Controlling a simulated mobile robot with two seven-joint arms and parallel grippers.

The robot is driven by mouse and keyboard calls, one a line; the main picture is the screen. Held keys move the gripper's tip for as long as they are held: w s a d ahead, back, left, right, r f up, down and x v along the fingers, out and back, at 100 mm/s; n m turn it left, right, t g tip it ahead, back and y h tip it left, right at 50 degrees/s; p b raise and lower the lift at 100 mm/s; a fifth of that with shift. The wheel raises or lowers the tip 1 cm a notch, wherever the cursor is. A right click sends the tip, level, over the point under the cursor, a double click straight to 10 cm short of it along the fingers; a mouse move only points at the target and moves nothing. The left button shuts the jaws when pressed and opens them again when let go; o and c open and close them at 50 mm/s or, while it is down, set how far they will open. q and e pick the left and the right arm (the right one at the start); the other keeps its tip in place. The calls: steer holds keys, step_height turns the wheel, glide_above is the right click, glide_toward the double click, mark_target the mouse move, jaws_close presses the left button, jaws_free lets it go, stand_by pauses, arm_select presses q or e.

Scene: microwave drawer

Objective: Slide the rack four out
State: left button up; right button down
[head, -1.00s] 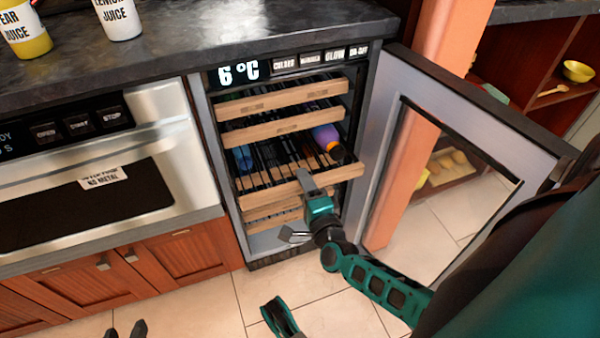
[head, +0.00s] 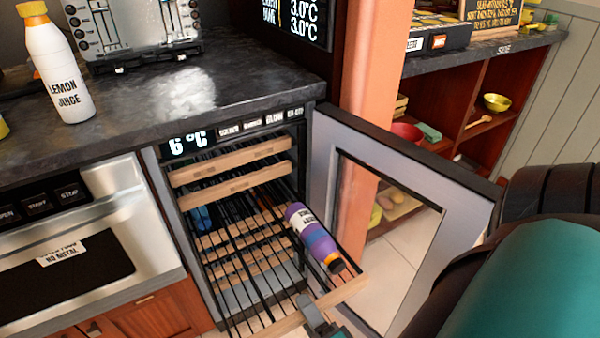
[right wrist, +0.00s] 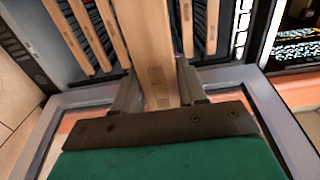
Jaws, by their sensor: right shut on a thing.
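The wine fridge (head: 160,200) stands open under the counter. Two wooden-fronted racks, the upper (head: 235,157) and the one below it (head: 235,180), sit inside. The third visible rack from the top has its wooden front (head: 345,291) well out past the fridge opening, with its dark rails showing behind. A purple bottle (head: 312,235) with a dark cap lies on it. My right gripper (head: 312,312), partly cut off at the bottom edge, is shut on this front. In the right wrist view its fingers (right wrist: 158,92) stand either side of the wooden front (right wrist: 155,45). My left gripper is out of view.
The fridge door (head: 325,170) is swung open at the right, close to the rack. A blue item (head: 201,217) shows inside the fridge at left. A lemon juice bottle (head: 65,85) stands on the counter.

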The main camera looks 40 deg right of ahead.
steer(key=shift+s+a, duration=0.15)
steer(key=shift+s, duration=0.2)
steer(key=c, duration=0.7)
jaws_free()
steer(key=shift+r, duration=0.1)
